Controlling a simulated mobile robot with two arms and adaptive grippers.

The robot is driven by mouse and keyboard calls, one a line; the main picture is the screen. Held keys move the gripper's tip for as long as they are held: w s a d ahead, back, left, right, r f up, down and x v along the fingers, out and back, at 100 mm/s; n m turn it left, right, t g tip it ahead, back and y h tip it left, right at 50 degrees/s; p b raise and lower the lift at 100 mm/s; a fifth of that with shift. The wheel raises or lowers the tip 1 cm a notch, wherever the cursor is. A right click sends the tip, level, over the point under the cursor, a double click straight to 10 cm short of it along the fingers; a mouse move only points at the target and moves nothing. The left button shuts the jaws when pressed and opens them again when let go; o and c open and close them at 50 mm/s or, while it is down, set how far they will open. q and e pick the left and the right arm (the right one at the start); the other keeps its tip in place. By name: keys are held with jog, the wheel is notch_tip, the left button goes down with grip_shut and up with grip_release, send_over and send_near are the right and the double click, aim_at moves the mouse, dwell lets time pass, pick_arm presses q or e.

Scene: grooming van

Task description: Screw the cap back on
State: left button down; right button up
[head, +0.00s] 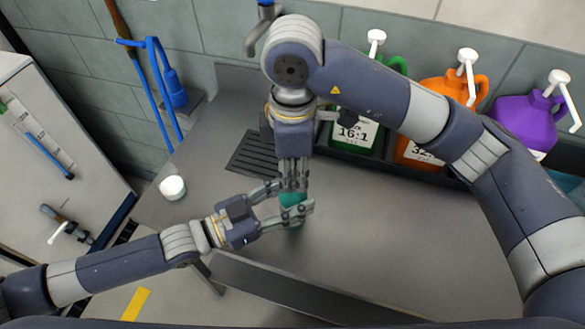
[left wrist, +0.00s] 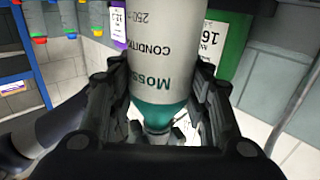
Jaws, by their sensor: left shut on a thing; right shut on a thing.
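A conditioner bottle (left wrist: 165,50) fills the middle of the left wrist view. It has a pale grey body, dark lettering and a teal end that narrows to a neck. In the head view only its teal part (head: 292,200) shows. My left gripper (head: 288,208) is shut on the bottle, one finger on each side. My right gripper (head: 293,183) comes down from above with its fingers pointing down, right at the bottle's top end. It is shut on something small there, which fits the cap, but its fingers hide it. I cannot tell whether cap and neck touch.
Green (head: 362,137), orange (head: 420,150) and purple (head: 515,118) pump jugs stand along the back wall. A small white pot (head: 172,187) stands left on the grey counter (head: 400,225). A black slotted grate (head: 252,155) lies behind the grippers. The counter to the right is clear.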

jog(key=o, duration=0.7)
jog(key=shift+c, duration=0.2)
jog(key=shift+c, duration=0.4)
